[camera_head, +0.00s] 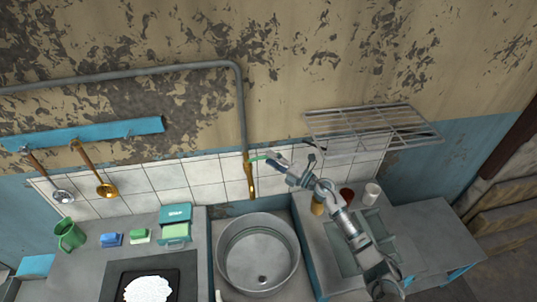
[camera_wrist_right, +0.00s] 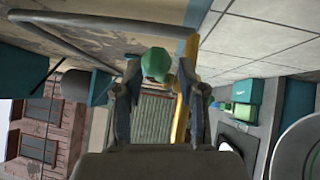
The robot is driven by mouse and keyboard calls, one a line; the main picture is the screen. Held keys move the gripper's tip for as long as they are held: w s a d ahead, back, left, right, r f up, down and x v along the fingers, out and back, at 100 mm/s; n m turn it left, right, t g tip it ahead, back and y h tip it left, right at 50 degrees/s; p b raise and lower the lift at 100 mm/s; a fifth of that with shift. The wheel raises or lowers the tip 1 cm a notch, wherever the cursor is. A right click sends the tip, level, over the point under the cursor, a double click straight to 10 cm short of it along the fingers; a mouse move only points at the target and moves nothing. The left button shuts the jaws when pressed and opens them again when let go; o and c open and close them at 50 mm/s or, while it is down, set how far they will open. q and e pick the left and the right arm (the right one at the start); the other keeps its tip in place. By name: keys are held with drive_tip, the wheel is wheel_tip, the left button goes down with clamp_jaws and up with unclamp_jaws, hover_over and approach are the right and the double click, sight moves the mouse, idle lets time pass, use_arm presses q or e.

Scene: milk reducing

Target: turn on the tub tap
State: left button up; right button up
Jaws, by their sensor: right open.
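The tub tap (camera_head: 251,180) is a brass-coloured spout below the grey wall pipe, with a green handle (camera_head: 258,157) at its top. A round metal tub (camera_head: 224,240) stands below it and looks empty. My right gripper (camera_head: 284,161) is open just right of the handle. In the right wrist view the green handle (camera_wrist_right: 157,64) shows between the two spread fingers (camera_wrist_right: 159,78), and the yellow tap body (camera_wrist_right: 183,92) is beside the right finger. I cannot tell whether a finger touches the handle. My left gripper is not in view.
A wire rack (camera_head: 372,122) is on the wall close behind my right arm. A brown jar (camera_head: 318,205) and a white cup (camera_head: 371,193) stand on the right counter.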

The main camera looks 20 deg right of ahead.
drive_tip(key=shift+x, duration=1.25)
drive_tip(key=shift+s+a, duration=0.1)
drive_tip(key=shift+d, duration=0.3)
clamp_jaws()
drive_tip(key=shift+s+f, duration=0.1)
drive_tip(key=shift+a, duration=0.1)
